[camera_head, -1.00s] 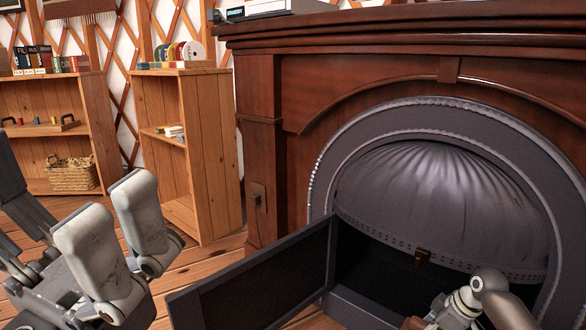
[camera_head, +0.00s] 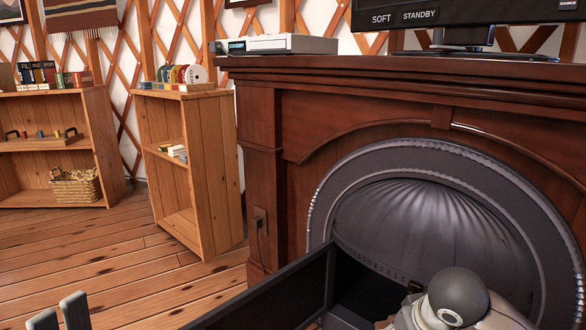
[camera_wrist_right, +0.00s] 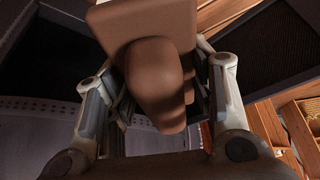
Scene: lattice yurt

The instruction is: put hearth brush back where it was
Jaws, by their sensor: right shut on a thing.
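In the right wrist view, my right gripper (camera_wrist_right: 160,95) is shut on a smooth brown thing (camera_wrist_right: 155,82), which I take to be the hearth brush. Its far end and any bristles are hidden. In the head view, part of my right arm shows at the bottom, in front of the dark fireplace (camera_head: 347,170); the fingers there are hidden. The fireplace door (camera_head: 275,294) stands open to the left, with a dark opening beside it. My left gripper (camera_head: 60,314) shows only two fingertips, apart and empty, at the bottom left.
The wooden mantel (camera_head: 400,68) carries a flat grey device (camera_head: 278,44) and a monitor (camera_head: 460,14). A narrow wooden shelf unit (camera_head: 209,190) stands left of the fireplace. A wider shelf (camera_head: 55,150) with a wicker basket (camera_head: 76,188) is further left. The plank floor (camera_head: 100,252) is clear.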

